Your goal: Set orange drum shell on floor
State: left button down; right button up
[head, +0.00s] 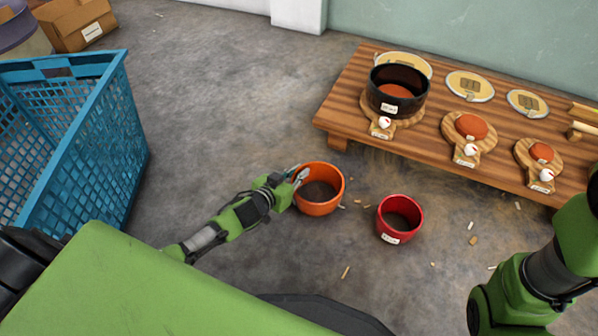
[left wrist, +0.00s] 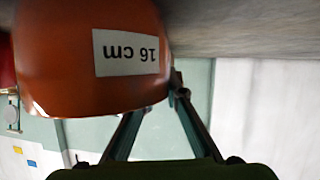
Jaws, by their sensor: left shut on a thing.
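The orange drum shell (head: 319,208) is an open cylinder, upright, near the middle of the head view. My left gripper (head: 298,176) is shut on its upper left rim. In the left wrist view the orange shell (left wrist: 60,60) fills the upper left, with an upside-down "16 cm" label. The left gripper's fingers (left wrist: 160,100) show there, one partly hidden behind the shell. The floor (head: 240,100) is grey concrete; I cannot tell whether the shell's base touches it. My right arm shows at the right edge of the head view, but its gripper is out of view.
A red drum shell (head: 400,219) stands on the floor just right of the orange one. A low wooden bench (head: 352,100) holds a black shell (head: 398,91), paddles and round discs. A blue crate (head: 110,140) stands at left. Wood chips lie about; floor behind the gripper is clear.

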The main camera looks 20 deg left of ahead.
pick_arm(q)
jog(key=shift+f, duration=0.1)
jog(key=c, duration=2)
grip_release()
jog(key=v, duration=1.2)
